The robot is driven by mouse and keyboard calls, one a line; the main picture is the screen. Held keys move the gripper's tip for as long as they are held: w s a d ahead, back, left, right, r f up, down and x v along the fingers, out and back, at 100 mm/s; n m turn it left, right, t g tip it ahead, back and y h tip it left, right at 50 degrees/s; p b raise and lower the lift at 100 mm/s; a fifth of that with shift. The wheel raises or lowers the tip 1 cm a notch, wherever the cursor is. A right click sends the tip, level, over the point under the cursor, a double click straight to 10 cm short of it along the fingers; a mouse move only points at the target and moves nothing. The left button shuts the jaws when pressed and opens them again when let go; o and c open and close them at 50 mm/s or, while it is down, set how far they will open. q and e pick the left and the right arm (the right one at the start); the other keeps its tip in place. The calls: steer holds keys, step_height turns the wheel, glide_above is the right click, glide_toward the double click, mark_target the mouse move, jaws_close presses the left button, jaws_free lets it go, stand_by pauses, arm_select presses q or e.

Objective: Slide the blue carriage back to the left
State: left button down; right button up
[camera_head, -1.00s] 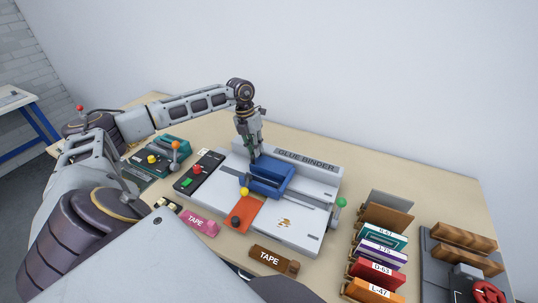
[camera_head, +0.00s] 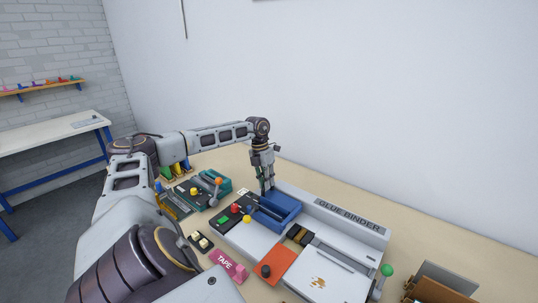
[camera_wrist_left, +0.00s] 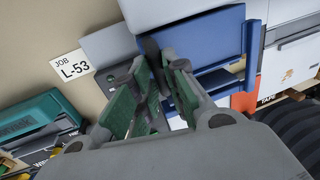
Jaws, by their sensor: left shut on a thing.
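The blue carriage (camera_head: 281,204) sits at the left end of the white glue binder (camera_head: 372,232). It also shows in the wrist view (camera_wrist_left: 213,45). My left gripper (camera_head: 267,190) reaches down at the carriage's back left side. In the wrist view the green-padded fingers (camera_wrist_left: 153,72) are close together at the carriage's edge, shut on a dark part there; the exact contact is partly hidden. My right gripper is not in view.
A black control box (camera_head: 222,222) with red and green buttons stands left of the carriage. A yellow knob (camera_head: 247,219) and an orange plate (camera_head: 275,267) lie in front. Pink tape (camera_head: 228,265) lies at the front. A teal device (camera_head: 212,184) stands farther left.

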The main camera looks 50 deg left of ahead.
arm_select(q)
steer(key=shift+a+r, duration=0.15)
steer(key=shift+a, duration=0.1)
steer(key=c, duration=1.5)
jaws_free()
steer(key=shift+o, duration=0.2)
step_height(320, 180, up, 12)
steer(key=a, duration=0.2)
steer(key=shift+s+a+f, duration=0.2)
steer(key=shift+s+f, duration=0.05)
steer(key=shift+s, duration=0.05)
